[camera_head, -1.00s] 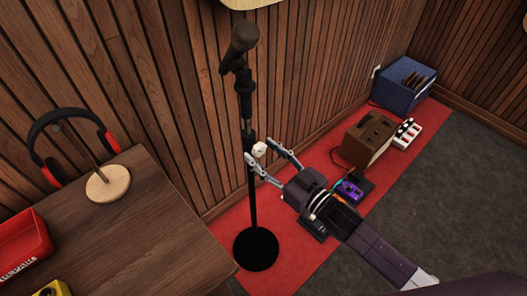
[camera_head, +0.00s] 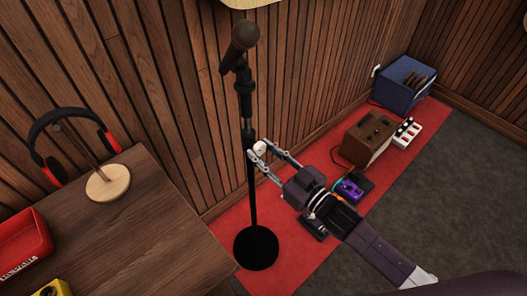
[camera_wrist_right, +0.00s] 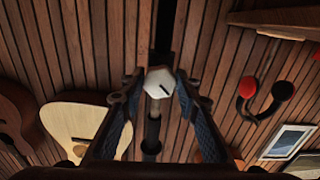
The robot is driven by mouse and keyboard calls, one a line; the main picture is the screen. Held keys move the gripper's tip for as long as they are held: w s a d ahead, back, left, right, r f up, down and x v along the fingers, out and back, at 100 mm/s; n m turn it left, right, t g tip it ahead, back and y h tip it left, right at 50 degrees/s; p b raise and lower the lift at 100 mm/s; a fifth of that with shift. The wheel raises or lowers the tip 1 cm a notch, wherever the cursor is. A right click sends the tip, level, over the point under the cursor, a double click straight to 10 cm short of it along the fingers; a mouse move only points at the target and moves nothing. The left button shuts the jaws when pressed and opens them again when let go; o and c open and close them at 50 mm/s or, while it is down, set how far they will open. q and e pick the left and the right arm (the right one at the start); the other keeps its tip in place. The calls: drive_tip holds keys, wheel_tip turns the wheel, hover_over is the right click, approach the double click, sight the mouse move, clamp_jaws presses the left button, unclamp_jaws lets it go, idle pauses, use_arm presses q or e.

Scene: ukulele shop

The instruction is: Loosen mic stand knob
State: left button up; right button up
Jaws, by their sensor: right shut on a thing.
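The black mic stand (camera_head: 252,190) stands upright on its round base (camera_head: 256,248), with a microphone (camera_head: 241,40) at its top. A white knob (camera_head: 259,148) sits on the side of the stand at mid-height. My right gripper (camera_head: 262,147) is shut on the knob, one finger on each side. In the right wrist view the white knob (camera_wrist_right: 159,82) with its dark line is between the fingertips of my right gripper (camera_wrist_right: 157,84), and the stand (camera_wrist_right: 152,130) is behind it. My left gripper is not in view.
A wood-slat wall (camera_head: 170,90) is behind the stand.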

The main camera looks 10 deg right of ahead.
drive_tip(key=n+p, duration=0.1)
drive_tip(key=n, duration=0.4)
drive_tip(key=shift+n, duration=0.3)
drive_tip(key=n, duration=0.5)
drive_tip(key=shift+n, duration=0.3)
idle(0.3)
drive_tip(key=o, duration=1.2)
drive_tip(key=shift+c, duration=0.2)
drive_tip(key=shift+d, duration=0.15)
drive_tip(key=v, duration=1.2)
